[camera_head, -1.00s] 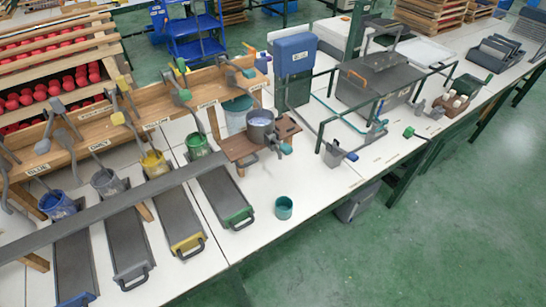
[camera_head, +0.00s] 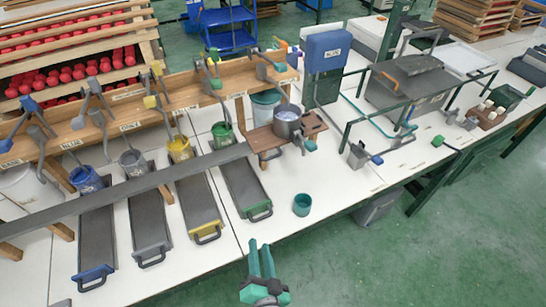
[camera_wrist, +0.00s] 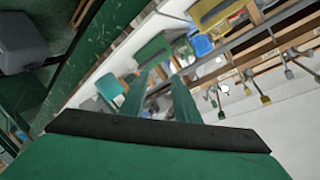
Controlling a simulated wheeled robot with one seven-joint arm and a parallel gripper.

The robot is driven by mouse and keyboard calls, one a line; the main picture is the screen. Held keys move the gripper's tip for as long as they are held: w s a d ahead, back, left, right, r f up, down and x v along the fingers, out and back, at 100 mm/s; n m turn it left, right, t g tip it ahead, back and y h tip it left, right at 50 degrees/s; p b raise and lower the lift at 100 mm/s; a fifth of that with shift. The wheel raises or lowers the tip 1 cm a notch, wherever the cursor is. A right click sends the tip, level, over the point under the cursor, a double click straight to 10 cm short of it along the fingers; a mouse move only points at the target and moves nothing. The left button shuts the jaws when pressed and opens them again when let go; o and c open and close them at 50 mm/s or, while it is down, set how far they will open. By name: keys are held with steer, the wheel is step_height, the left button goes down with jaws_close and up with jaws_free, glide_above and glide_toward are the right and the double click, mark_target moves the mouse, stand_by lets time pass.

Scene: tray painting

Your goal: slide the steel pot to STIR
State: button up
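The steel pot (camera_head: 288,122) stands upright on a brown wooden board (camera_head: 270,150) on the white bench, with pale contents inside. A grey fitting with a teal knob (camera_head: 310,145) sits at the pot's right side. My gripper (camera_head: 260,247) is above the bench's front edge, well in front of the pot and apart from it. Its two green fingers show a gap with nothing held; they also show in the wrist view (camera_wrist: 156,88). I cannot read a STIR label in these frames.
A small teal cup (camera_head: 302,205) stands on the bench between my gripper and the board. Grey trays with coloured ends, such as the green one (camera_head: 243,185), lie to the left. Paint buckets stand behind them. A piped frame (camera_head: 347,140) stands right of the board.

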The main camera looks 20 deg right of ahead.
steer(key=w+d+r+m, duration=0.3)
steer(key=w+d+m, duration=0.1)
steer(key=w, duration=0.4)
steer(key=m+h, duration=0.2)
steer(key=m, duration=0.3)
glide_toward(273, 156)
steer(key=x, duration=1)
steer(key=shift+d+f, duration=0.1)
steer(key=shift+f, duration=0.2)
steer(key=shift+f, duration=0.1)
jaws_close()
